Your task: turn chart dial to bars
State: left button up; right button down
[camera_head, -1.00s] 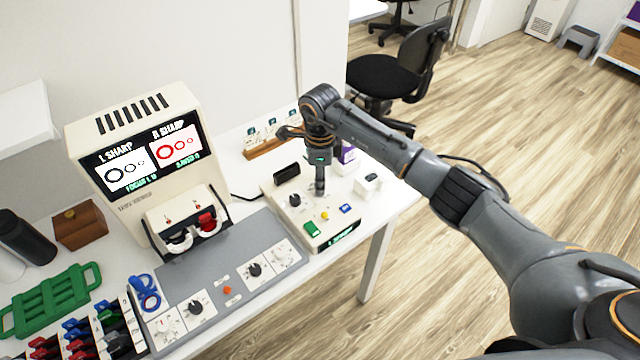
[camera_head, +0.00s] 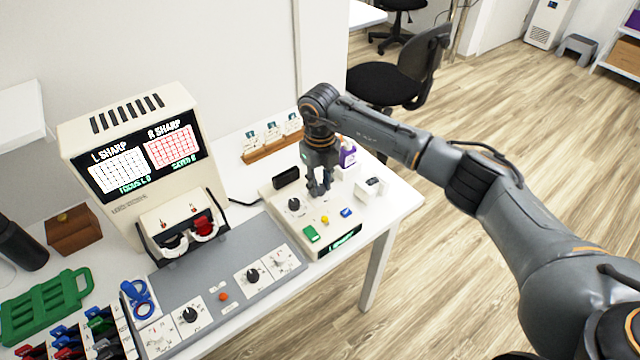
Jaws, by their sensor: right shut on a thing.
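My right gripper (camera_head: 320,190) points down onto the white control box (camera_head: 330,222) on the table. It is shut on a dial there, which I take for the chart dial; the fingers hide it, and its pointer and labels cannot be read. A black knob (camera_head: 294,204) stands free on the box, left of the fingers. The tester's screen (camera_head: 142,158) shows a white grid-like chart under "L SHARP" and a red one under "R SHARP". My left gripper is not in view.
Green (camera_head: 311,234), yellow and blue buttons sit in front of my fingers. A grey panel (camera_head: 215,262) with several knobs lies to the left. A purple-and-white box (camera_head: 347,156) and a small white block (camera_head: 370,188) stand close on the right. A card rack is behind.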

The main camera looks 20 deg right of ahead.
aim_at(320, 188)
jog(key=m, duration=0.4)
jog(key=shift+m, duration=0.3)
jog(key=m, duration=0.4)
jog(key=shift+m, duration=0.3)
jog(key=c, duration=1.1)
grip_release()
jog(key=shift+r, duration=0.25)
notch_tip(320, 188, up, 12)
jog(key=shift+f, duration=0.2)
jog(key=shift+f, duration=0.1)
